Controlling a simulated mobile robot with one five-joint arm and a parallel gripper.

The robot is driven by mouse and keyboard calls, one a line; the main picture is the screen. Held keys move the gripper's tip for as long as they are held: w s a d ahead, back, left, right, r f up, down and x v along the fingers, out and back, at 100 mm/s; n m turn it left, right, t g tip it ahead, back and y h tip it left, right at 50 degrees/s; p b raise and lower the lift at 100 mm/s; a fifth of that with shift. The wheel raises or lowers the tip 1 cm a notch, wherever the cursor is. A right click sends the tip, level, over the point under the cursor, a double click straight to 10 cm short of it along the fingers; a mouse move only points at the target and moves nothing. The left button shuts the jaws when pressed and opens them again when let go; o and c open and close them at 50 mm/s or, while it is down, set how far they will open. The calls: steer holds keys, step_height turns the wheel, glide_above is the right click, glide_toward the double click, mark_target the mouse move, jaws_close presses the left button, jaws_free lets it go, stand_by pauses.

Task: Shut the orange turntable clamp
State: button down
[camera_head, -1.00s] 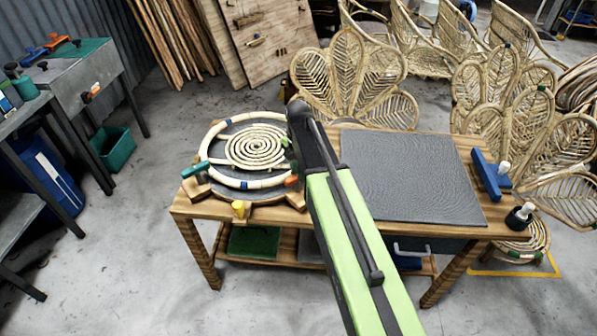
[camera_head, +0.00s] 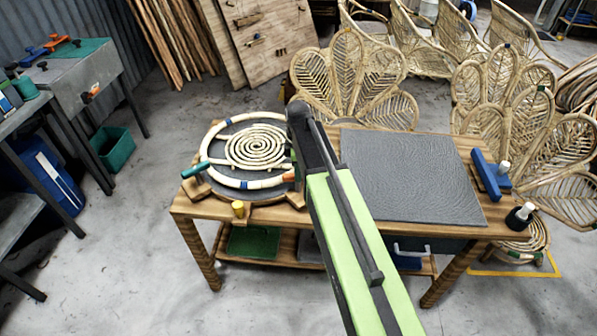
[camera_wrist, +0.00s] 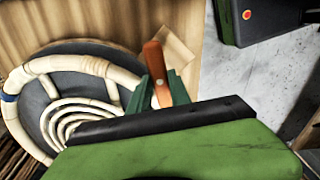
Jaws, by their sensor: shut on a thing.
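The orange clamp (camera_head: 289,177) sits at the right front edge of the round turntable (camera_head: 262,200). In the wrist view its orange handle (camera_wrist: 153,62) stands between the green fingers of my gripper (camera_wrist: 158,92), which is shut on it. In the head view my arm hides most of the gripper and part of the clamp. The turntable is dark and carries a pale rattan ring (camera_head: 216,137) with blue bands and a rattan spiral (camera_head: 257,147). How far the clamp is closed cannot be told.
A teal clamp (camera_head: 195,169) and a yellow clamp (camera_head: 238,208) sit on the turntable's left and front edges. A dark grey mat (camera_head: 410,175) covers the right part of the wooden table (camera_head: 185,207). A blue tool (camera_head: 489,176) lies at the right end.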

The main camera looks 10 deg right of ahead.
steer(key=m, duration=0.5)
steer(key=shift+m, duration=0.3)
steer(key=m, duration=0.5)
steer(key=shift+s, duration=0.1)
steer(key=shift+m, duration=0.3)
steer(key=c, duration=1.2)
jaws_free()
steer(key=shift+r, duration=0.15)
step_height(320, 180, up, 17)
steer(key=p, duration=1.7)
